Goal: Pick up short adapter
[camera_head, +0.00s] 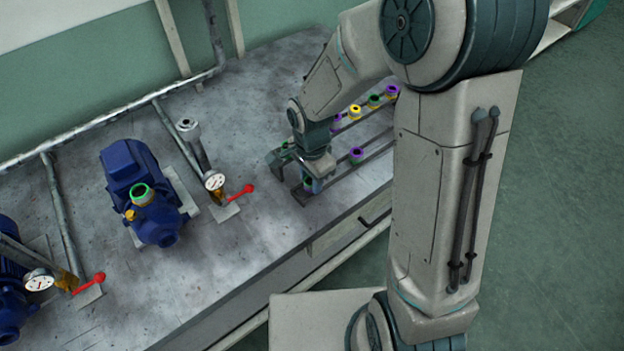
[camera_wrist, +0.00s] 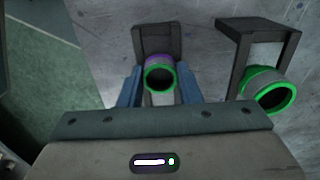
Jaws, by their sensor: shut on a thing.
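My gripper (camera_wrist: 160,88) is shut on an adapter (camera_wrist: 160,64) with a green rim and a purple band. Its two blue fingers stand on either side of it. The adapter is at a dark holder (camera_wrist: 154,36); I cannot tell whether it is lifted clear. In the head view my gripper (camera_head: 308,186) is low at the near end of the rack, and the held adapter is mostly hidden. A second adapter (camera_wrist: 268,90), grey with a green rim, sits beside it at another dark holder. I cannot tell by length which adapter is the short one.
The rack (camera_head: 340,172) carries more adapters: purple (camera_head: 356,154), yellow (camera_head: 355,111) and green (camera_head: 374,101). A blue pump (camera_head: 150,190) with a green-rimmed port, a gauge (camera_head: 214,181) and a red-handled valve (camera_head: 240,194) stand to the left. The bench's front edge is close to my gripper.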

